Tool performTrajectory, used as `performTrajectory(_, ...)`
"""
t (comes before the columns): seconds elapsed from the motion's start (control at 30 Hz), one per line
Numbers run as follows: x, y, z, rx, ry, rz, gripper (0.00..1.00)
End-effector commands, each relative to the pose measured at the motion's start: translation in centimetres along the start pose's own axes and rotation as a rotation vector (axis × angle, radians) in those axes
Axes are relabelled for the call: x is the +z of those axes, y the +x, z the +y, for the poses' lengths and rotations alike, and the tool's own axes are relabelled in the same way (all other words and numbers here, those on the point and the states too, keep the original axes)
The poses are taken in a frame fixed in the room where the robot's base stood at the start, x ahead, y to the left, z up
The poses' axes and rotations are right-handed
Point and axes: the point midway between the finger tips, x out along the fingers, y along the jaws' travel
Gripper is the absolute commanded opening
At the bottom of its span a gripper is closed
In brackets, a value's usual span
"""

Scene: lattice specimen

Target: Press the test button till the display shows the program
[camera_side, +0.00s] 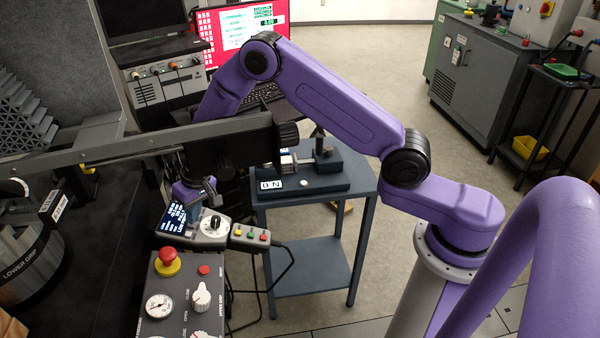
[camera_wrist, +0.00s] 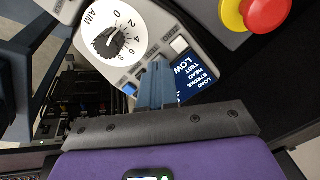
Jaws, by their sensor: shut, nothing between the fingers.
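The control box with the display (camera_side: 172,220) and a white dial (camera_side: 214,226) stands at centre left in the side view. In the wrist view the dark blue display (camera_wrist: 195,75) shows white lines including LOAD, STROKE, TEST, HEAD and LOW, partly covered by my fingers. A row of small buttons runs between dial (camera_wrist: 112,38) and display: a white button (camera_wrist: 180,45) and a blue button (camera_wrist: 129,89) show at its ends. My gripper (camera_wrist: 157,66) is shut and empty, its tips over the middle of this row.
A red mushroom button (camera_side: 168,258) on a yellow base rises from the grey panel in front of the box. A small pendant (camera_side: 250,236) with coloured buttons adjoins the box at right. A dark beam (camera_side: 150,145) crosses above. A small table (camera_side: 325,190) stands behind.

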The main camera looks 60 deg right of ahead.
Motion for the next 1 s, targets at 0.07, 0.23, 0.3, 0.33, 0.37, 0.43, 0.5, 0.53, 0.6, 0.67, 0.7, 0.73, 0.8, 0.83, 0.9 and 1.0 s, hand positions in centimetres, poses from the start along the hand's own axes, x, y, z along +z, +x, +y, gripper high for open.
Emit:
performTrajectory(0.07, 0.0, 0.2, 0.0, 0.0, 0.0, 0.0, 0.0)
performTrajectory(0.23, 0.0, 0.7, 0.0, 0.0, 0.0, 0.001, 0.0)
performTrajectory(0.3, 0.0, 0.8, 0.0, 0.0, 0.0, 0.001, 0.0)
performTrajectory(0.33, 0.0, 0.9, 0.0, 0.0, 0.0, 0.001, 0.0)
performTrajectory(0.37, 0.0, 1.0, 0.0, 0.0, 0.0, 0.001, 0.0)
performTrajectory(0.43, 0.0, 1.2, 0.0, 0.0, 0.0, 0.001, 0.0)
performTrajectory(0.5, 0.0, 1.3, 0.0, 0.0, 0.0, 0.002, 0.0)
performTrajectory(0.53, -0.1, 1.3, 0.0, 0.0, 0.0, 0.002, 0.0)
performTrajectory(0.6, 0.0, 1.3, 0.0, 0.0, 0.0, 0.002, 0.0)
performTrajectory(0.67, 0.0, 1.3, 0.0, 0.0, 0.0, 0.002, 0.0)
performTrajectory(0.7, 0.0, 1.2, 0.0, 0.0, 0.0, 0.002, 0.0)
performTrajectory(0.73, 0.0, 1.2, 0.0, 0.0, 0.0, 0.002, 0.0)
performTrajectory(0.8, -0.1, 0.9, 0.0, -0.001, 0.0, 0.002, 0.0)
performTrajectory(0.83, -0.1, 0.7, 0.0, -0.001, 0.0, 0.002, 0.0)
performTrajectory(0.9, -0.1, 0.0, 0.0, -0.001, 0.0, 0.002, 0.0)
performTrajectory(1.0, -0.1, -0.8, 0.0, -0.001, 0.001, 0.003, 0.0)
